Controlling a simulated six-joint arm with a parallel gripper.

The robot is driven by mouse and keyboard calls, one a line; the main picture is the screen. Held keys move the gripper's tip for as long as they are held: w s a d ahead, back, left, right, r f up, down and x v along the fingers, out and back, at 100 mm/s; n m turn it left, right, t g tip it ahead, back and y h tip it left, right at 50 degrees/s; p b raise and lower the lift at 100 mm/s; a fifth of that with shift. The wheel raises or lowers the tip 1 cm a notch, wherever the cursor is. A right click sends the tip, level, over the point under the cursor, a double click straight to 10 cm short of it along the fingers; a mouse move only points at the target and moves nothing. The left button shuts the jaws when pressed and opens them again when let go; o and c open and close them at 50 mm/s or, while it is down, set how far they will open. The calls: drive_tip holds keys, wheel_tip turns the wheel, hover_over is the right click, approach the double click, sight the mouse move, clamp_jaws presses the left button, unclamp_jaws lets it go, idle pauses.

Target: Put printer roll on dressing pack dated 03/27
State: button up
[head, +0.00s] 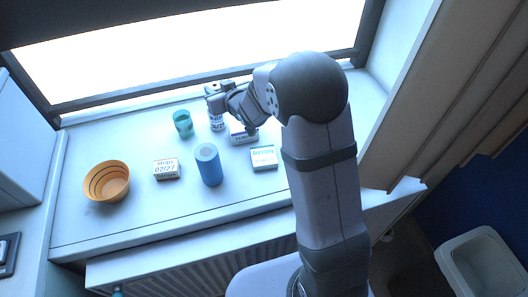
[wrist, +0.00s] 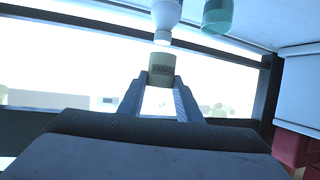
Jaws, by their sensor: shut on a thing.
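My gripper (head: 213,98) is near the window side of the sill, above a white bottle. Another white box (head: 241,138) lies partly hidden behind my arm. A box (head: 166,169) reads "Strips 02/27".
The white bottle (head: 216,123) also shows in the wrist view (wrist: 166,15). A teal cup (head: 183,124) stands left of it. An orange bowl (head: 106,182) is at the far left of the sill (head: 130,222). The window frame is close behind my gripper. The front-left sill is clear.

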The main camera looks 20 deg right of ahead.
drive_tip(key=s+d+p, duration=0.2)
drive_tip(key=s+d, duration=0.6)
drive_tip(key=d, duration=0.1)
hover_over(267, 159)
drive_tip(key=shift+w+f+p, duration=0.1)
drive_tip(key=shift+f+p, duration=0.4)
drive_tip(key=shift+f, duration=5.25)
drive_tip(key=shift+f+p, duration=0.35)
drive_tip(key=shift+f, duration=1.5)
drive_tip(key=shift+f, duration=0.15)
